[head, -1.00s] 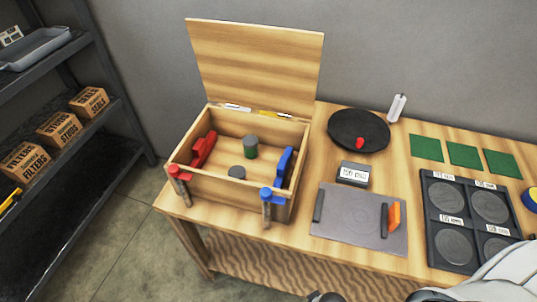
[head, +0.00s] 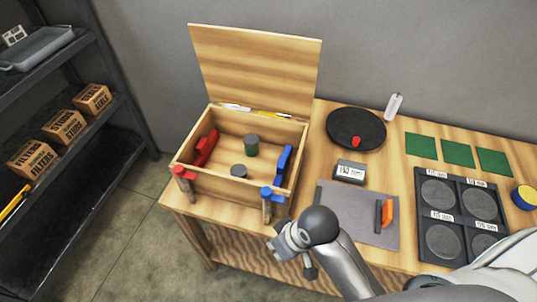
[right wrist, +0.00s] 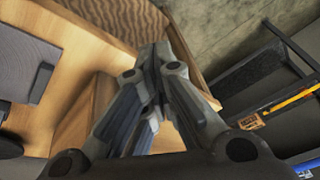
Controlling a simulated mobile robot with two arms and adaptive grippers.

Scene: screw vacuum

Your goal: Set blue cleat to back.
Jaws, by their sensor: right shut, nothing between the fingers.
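An open wooden box (head: 228,188) stands on the table with its lid raised. A blue piece (head: 284,164) sits along the inside of its right wall. A blue-topped post (head: 267,207) stands at the box's front right corner; I cannot tell which blue part is the cleat. My right gripper (head: 272,243) is in front of the box, below the blue-topped post and apart from it. It also shows in the right wrist view (right wrist: 160,52), with its fingers together and empty. My left gripper is not in view.
A red piece (head: 207,148) and red-topped post (head: 187,186) are on the box's left side. A grey mat (head: 345,213), a black disc (head: 349,129) and a dark tray (head: 460,212) lie to the right. A shelf stands at left.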

